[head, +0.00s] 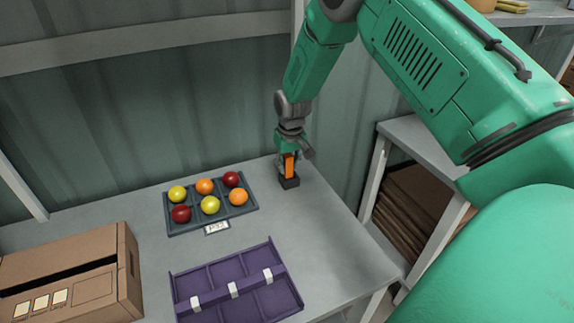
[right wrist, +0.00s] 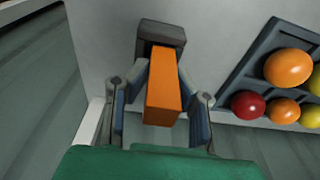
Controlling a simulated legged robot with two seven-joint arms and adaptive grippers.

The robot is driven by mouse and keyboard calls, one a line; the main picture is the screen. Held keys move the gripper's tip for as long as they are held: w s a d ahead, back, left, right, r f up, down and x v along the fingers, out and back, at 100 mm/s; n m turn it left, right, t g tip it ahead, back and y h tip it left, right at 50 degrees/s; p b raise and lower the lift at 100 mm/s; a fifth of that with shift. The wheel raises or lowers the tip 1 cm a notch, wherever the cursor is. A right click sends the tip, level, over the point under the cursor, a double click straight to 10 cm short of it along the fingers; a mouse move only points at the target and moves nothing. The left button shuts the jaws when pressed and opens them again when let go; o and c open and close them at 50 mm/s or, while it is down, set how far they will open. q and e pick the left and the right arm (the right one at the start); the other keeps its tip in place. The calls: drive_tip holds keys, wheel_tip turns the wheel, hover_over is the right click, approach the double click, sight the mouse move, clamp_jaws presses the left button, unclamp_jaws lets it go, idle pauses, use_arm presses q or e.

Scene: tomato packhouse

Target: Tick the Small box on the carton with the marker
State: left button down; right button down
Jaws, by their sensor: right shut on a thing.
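The orange marker (head: 290,166) stands upright in a small dark holder (head: 289,182) near the table's back right corner. My right gripper (head: 291,158) is shut on the marker from above. In the right wrist view the marker (right wrist: 163,88) lies between the two fingers, with its far end at the dark holder (right wrist: 161,33). The brown carton (head: 75,275) sits at the lower left of the head view. Its near side shows several pale squares (head: 41,303) in a row; their marks are too small to read. My left gripper is not in view.
A dark tray (head: 213,228) of red, orange and yellow tomatoes lies between carton and holder, with a small label (head: 216,227) in front. A purple divided tray (head: 236,288) with white clips lies nearer. A shelf (head: 420,145) with flat cardboard stands right. Grey table shows between them.

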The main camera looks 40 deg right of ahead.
drive_tip(key=shift+f, duration=0.4)
drive_tip(key=c, duration=1.3)
unclamp_jaws()
drive_tip(key=c, duration=0.3)
drive_tip(key=shift+c, duration=0.2)
wheel_tip(320, 180, up, 7)
drive_tip(key=p, duration=0.5)
drive_tip(key=shift+r+p, duration=0.1)
drive_tip(key=shift+p, duration=0.3)
